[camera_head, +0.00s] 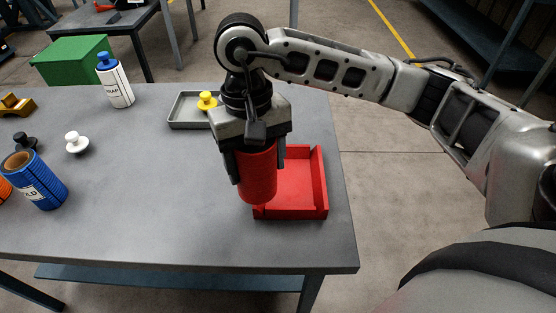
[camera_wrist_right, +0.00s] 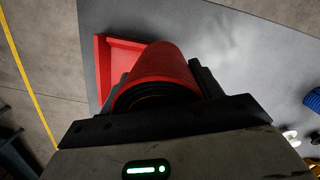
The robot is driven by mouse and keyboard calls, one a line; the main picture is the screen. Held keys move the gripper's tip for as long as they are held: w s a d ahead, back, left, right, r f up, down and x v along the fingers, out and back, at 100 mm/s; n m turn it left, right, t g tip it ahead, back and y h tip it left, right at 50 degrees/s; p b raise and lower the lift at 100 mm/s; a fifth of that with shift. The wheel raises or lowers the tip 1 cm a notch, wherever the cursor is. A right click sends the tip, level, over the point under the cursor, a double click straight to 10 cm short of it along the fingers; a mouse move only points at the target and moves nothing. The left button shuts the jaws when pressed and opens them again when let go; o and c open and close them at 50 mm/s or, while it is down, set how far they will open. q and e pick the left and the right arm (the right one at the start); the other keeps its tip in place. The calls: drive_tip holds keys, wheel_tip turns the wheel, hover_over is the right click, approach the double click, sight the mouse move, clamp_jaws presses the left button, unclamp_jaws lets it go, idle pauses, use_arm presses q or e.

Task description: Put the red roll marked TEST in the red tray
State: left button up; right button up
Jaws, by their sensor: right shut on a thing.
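My right gripper (camera_head: 251,172) is shut on a red roll (camera_head: 258,178). The roll hangs upright from the jaws, at or just in front of the left side of the red tray (camera_head: 318,208). I cannot tell whether the roll touches the tray or table. No marking shows on the side of the roll that faces me. In the right wrist view the red roll (camera_wrist_right: 165,65) lies between the fingers, and the red tray (camera_wrist_right: 103,70) is partly hidden behind it. My left gripper is not in view.
A grey tray (camera_head: 186,124) with a yellow-knobbed piece (camera_head: 207,101) stands behind. The table's (camera_head: 150,220) front middle is clear.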

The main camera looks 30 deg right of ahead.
sight(244, 153)
drive_tip(key=r, duration=0.1)
drive_tip(key=a+r, duration=0.1)
drive_tip(key=a+r+m, duration=0.1)
drive_tip(key=shift+s+r+p, duration=0.15)
drive_tip(key=shift+r+p, duration=0.05)
drive_tip(key=shift+p, duration=0.2)
drive_tip(key=shift+s+d+r+m+p, duration=0.55)
drive_tip(key=shift+s+d+r+m, duration=0.15)
drive_tip(key=shift+m, duration=0.2)
drive_tip(key=w+d+f, duration=0.1)
drive_tip(key=d+f, duration=0.2)
drive_tip(key=w+d+f+p, duration=0.1)
drive_tip(key=w+d+f, duration=0.1)
drive_tip(key=d+f, duration=0.1)
drive_tip(key=w+d+f+p, duration=0.1)
drive_tip(key=w+d+f, duration=0.1)
drive_tip(key=d+f, duration=0.2)
drive_tip(key=shift+f, duration=0.7)
drive_tip(key=shift+f+b, duration=0.35)
drive_tip(key=shift+f, duration=0.05)
drive_tip(key=o, duration=1.3)
drive_tip(key=shift+r, duration=0.1)
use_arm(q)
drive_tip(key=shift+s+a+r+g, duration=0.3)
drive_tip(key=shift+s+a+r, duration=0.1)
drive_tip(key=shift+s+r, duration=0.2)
